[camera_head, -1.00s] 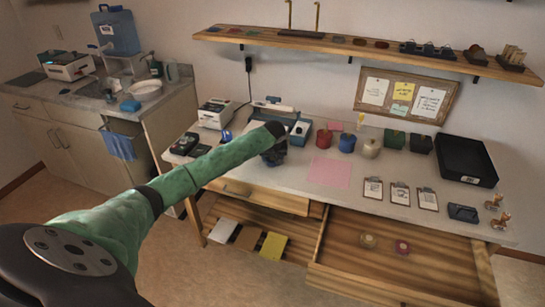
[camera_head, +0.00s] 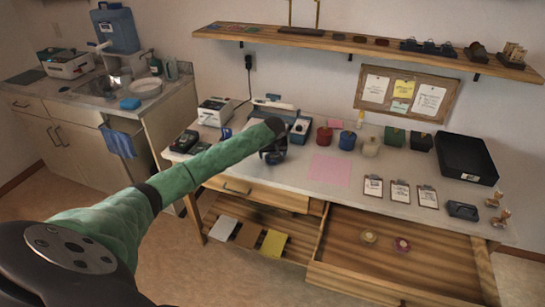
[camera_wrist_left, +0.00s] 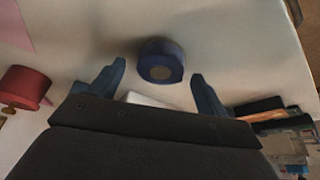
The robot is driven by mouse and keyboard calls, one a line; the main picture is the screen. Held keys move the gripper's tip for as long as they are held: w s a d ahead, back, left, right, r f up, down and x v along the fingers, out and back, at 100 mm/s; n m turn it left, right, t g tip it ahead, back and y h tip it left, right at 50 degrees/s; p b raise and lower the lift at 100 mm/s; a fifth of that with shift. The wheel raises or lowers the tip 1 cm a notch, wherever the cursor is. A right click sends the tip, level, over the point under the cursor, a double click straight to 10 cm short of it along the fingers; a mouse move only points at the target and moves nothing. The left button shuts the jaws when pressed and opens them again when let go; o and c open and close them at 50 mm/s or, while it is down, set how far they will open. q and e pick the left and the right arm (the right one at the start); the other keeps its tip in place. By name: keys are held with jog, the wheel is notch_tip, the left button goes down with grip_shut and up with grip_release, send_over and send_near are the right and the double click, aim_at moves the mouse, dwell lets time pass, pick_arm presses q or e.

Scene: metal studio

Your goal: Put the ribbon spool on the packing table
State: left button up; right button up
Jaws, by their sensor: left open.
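A dark blue spool with a tan core (camera_wrist_left: 161,61) rests on the pale top of the packing table (camera_head: 300,188). In the left wrist view it lies just beyond and between the spread fingertips, with clear space on both sides. My left gripper (camera_head: 273,152) is open and empty, low over the table's left half. It also shows in the left wrist view (camera_wrist_left: 153,85). In the head view the gripper and forearm hide most or all of the spool. My right gripper is out of view.
A red pot (camera_head: 324,137) stands behind and right of the gripper, and a pink sheet (camera_head: 329,171) lies to its right. A card reader (camera_head: 187,141) is at the left edge. An open drawer (camera_head: 375,268) holding two small round items sticks out at the front right.

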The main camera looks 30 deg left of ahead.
pick_arm(q)
jog(key=b+v, duration=0.2)
jog(key=v, duration=0.9)
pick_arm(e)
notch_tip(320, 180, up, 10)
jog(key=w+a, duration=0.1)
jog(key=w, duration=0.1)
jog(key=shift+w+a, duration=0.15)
